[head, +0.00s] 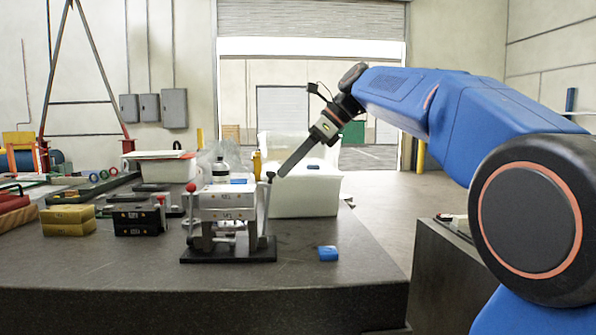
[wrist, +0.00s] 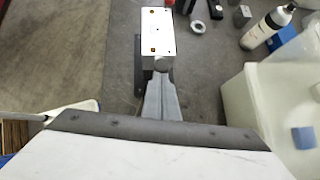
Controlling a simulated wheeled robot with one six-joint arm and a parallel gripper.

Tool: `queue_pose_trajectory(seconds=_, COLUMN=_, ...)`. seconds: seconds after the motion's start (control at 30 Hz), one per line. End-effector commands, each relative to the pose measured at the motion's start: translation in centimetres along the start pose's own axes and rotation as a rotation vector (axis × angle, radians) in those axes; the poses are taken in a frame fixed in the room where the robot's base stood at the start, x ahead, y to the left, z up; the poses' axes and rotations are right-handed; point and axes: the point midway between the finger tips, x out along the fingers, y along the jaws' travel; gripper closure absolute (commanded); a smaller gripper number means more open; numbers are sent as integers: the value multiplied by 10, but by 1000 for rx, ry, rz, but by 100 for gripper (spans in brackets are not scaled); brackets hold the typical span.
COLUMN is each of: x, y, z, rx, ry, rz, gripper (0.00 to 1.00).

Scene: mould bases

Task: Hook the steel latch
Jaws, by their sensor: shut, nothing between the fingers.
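A silver mould base (head: 228,200) of stacked steel blocks stands on a dark plate (head: 228,254) on the bench. On its right side a thin upright steel latch lever with a dark knob (head: 270,176) rises beside the blocks. A red-knobbed lever (head: 191,187) is on its left side. My gripper (head: 282,173) is shut and empty, slanting down from the upper right, its tip close to the dark knob. In the wrist view the shut fingers (wrist: 163,90) end at the round knob (wrist: 163,64) beside the bright block top (wrist: 158,31); whether they touch cannot be told.
A white bin (head: 305,192) stands behind and right of the mould base. A blue block (head: 328,253) lies on the bench at right. Yellow blocks (head: 68,220) and a black mould block (head: 137,221) are to the left. A bottle (head: 221,171) stands behind.

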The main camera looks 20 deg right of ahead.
Motion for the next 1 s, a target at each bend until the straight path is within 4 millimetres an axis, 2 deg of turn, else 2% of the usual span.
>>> queue_pose_trajectory(seconds=0.4, x=16, y=5, z=32, rx=-8, ry=62, rz=-10, gripper=100)
queue_pose_trajectory(seconds=0.83, x=17, y=5, z=33, rx=-7, ry=60, rz=-8, gripper=100)
queue_pose_trajectory(seconds=1.0, x=3, y=5, z=33, rx=-6, ry=60, rz=-9, gripper=100)
